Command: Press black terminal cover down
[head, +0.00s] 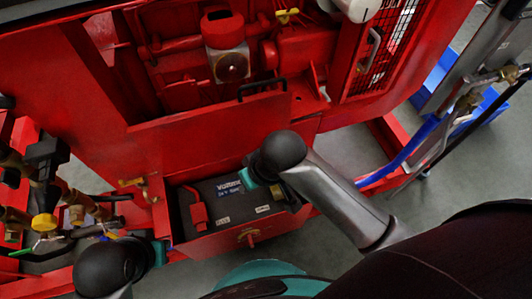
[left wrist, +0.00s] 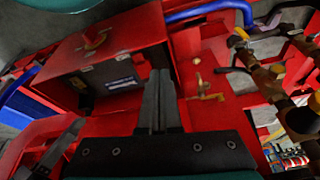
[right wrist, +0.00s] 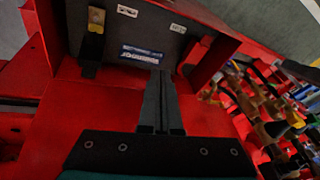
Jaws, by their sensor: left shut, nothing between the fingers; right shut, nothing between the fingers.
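The battery (head: 232,205) sits in a red box, with a red terminal cover (head: 197,207) on its left side. In the right wrist view, a black terminal cover (right wrist: 90,48) is at the battery's left end, beside a brass-coloured terminal (right wrist: 96,20). It also seems to show in the left wrist view (left wrist: 87,101). In the head view my right arm mostly hides that end. My right gripper (right wrist: 160,74) is shut and empty, over the battery and apart from the black cover. My left gripper (left wrist: 158,74) is shut and empty, left of the box in the head view.
The red box wall (head: 225,240) surrounds the battery, with the red pumpset frame (head: 205,135) behind it. Pipes and valves (head: 45,190) crowd the left. A blue hose (head: 400,158) runs at the right. Grey floor (head: 345,155) shows at the right.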

